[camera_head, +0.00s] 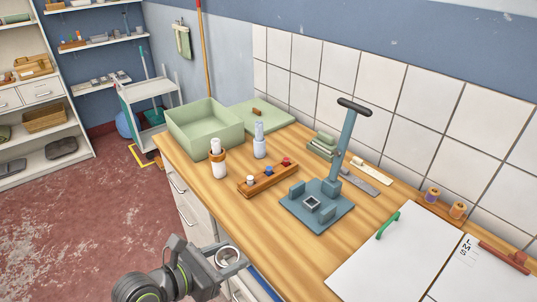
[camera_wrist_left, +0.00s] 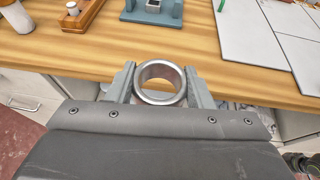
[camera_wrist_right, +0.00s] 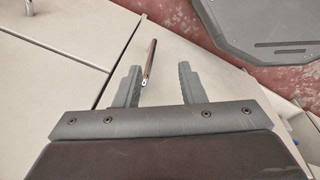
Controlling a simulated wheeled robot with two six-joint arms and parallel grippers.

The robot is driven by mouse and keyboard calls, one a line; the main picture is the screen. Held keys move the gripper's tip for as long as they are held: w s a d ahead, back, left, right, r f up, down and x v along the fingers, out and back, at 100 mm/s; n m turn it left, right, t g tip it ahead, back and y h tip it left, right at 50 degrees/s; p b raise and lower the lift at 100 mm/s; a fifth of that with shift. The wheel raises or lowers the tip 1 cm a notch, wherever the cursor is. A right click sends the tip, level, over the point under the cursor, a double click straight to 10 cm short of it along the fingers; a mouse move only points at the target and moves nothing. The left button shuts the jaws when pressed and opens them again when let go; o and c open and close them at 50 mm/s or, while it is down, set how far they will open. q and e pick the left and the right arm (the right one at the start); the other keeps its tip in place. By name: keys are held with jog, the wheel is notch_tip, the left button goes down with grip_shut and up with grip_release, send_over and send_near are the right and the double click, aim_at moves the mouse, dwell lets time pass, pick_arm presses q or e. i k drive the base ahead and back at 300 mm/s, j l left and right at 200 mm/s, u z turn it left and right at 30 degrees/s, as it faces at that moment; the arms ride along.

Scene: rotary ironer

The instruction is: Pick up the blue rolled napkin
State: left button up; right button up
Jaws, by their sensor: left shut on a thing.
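My left gripper (camera_head: 230,257) is shut on a metal ring (camera_wrist_left: 161,83), holding it in front of the counter's front edge. The ring also shows in the head view (camera_head: 229,256), with open space through its middle. My right gripper (camera_wrist_right: 157,84) is open and empty, in front of pale cabinet panels; it does not show in the head view. I cannot make out a clearly blue rolled napkin. A pale blue-white upright object (camera_head: 259,140) stands on the counter (camera_head: 250,222), but I cannot tell whether it is a rolled napkin.
On the counter stand a green bin (camera_head: 205,125), a white bottle with a brown band (camera_head: 217,160), a wooden block with small pegs (camera_head: 267,178) and a blue-grey lever press (camera_head: 316,207). White boards (camera_head: 395,262) lie at the right. The counter's front strip is clear.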

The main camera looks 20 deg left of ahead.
aim_at(260, 140)
jog(key=i+j+z, duration=0.1)
jog(key=j+z, duration=0.35)
jog(key=j, duration=0.15)
jog(key=j+z, duration=0.6)
jog(key=j, duration=1)
jog(key=k+j+z, duration=0.1)
jog(key=j, duration=0.95)
